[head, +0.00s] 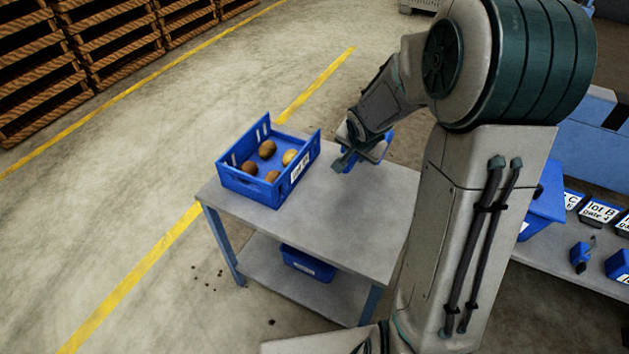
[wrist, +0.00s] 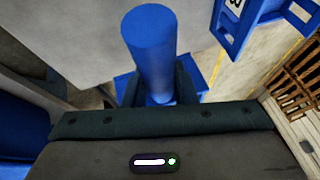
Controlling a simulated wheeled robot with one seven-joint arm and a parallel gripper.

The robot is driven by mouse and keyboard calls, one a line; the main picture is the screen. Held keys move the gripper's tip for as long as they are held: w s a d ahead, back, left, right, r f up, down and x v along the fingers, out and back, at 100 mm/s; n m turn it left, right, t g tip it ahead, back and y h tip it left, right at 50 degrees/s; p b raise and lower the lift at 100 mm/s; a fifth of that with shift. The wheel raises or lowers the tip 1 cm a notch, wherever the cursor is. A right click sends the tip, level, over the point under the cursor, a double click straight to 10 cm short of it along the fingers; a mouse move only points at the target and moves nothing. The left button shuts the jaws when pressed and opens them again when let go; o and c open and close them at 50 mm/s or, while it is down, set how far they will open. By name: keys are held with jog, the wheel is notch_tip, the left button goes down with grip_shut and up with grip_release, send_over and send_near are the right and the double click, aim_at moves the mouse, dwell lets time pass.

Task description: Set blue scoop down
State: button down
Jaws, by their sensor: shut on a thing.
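My gripper (head: 352,158) is over the right part of the grey table (head: 345,215), to the right of the crate. In the wrist view my gripper (wrist: 158,92) is shut on the blue scoop (wrist: 150,45), whose round blue handle sticks up between the fingers. A wider flat blue part shows behind the fingers. In the head view the scoop (head: 385,145) is mostly hidden by my gripper and arm. I cannot tell whether it touches the table.
A blue crate (head: 240,184) with several potatoes stands on the table's left part. A blue bin (head: 308,264) sits on the lower shelf. Bare tabletop lies right of the crate. Another bench (head: 545,253) with blue bins and labels is at right. Pallets (head: 110,40) stand at back left.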

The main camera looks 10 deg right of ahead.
jog(key=a+f+b, duration=0.1)
jog(key=a+f, duration=0.1)
jog(key=a, duration=0.1)
jog(key=a+f+b, duration=0.2)
jog(key=a, duration=0.1)
jog(key=a+f+b, duration=0.2)
jog(key=a, duration=0.1)
jog(key=shift+s+a, duration=0.3)
notch_tip(320, 180, down, 4)
jog(key=b, duration=0.2)
jog(key=shift+a+b, duration=0.1)
jog(key=shift+b, duration=0.2)
jog(key=c, duration=1.2)
grip_release()
jog(key=shift+o, duration=0.2)
